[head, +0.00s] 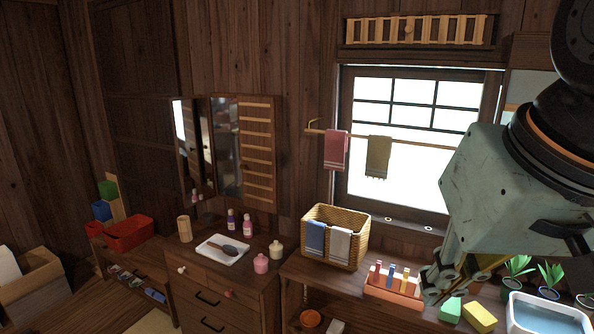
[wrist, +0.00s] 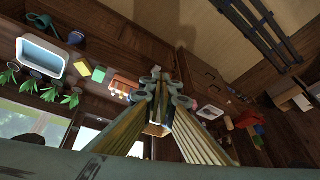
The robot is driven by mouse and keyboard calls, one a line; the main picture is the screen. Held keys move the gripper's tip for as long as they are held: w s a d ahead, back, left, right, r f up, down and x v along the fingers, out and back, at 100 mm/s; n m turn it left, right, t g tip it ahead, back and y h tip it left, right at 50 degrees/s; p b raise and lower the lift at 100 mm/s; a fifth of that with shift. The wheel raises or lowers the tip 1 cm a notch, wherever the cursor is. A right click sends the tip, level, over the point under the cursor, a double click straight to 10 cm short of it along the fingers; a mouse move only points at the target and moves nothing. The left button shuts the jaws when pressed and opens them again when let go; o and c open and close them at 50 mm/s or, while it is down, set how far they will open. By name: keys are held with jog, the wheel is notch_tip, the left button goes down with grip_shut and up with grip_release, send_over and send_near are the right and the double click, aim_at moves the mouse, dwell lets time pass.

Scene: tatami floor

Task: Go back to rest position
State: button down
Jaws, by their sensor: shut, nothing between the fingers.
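My gripper (head: 440,285) is at the right of the head view, at the end of my pale green arm. It hangs close above or in front of the low counter, beside the orange tray. How far it is from the counter I cannot tell. In the wrist view, my gripper (wrist: 160,88) reaches up from the bottom middle, with its fingers together and nothing held. Part of the counter behind the arm is hidden in the head view.
Near my gripper are an orange tray (head: 392,292) with small bottles, green and yellow sponges (head: 478,317), a water basin (head: 548,316) and potted plants (head: 518,268). A wicker basket (head: 347,254) with towels stands further left. Two towels (head: 336,150) hang on a rail by the window.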

jog(key=s+d+f+g, duration=0.1)
jog(key=s+d+f, duration=0.1)
jog(key=s, duration=0.6)
jog(key=shift+d+f+n+h, duration=0.2)
jog(key=shift+f+n+h, duration=0.1)
jog(key=shift+f, duration=0.25)
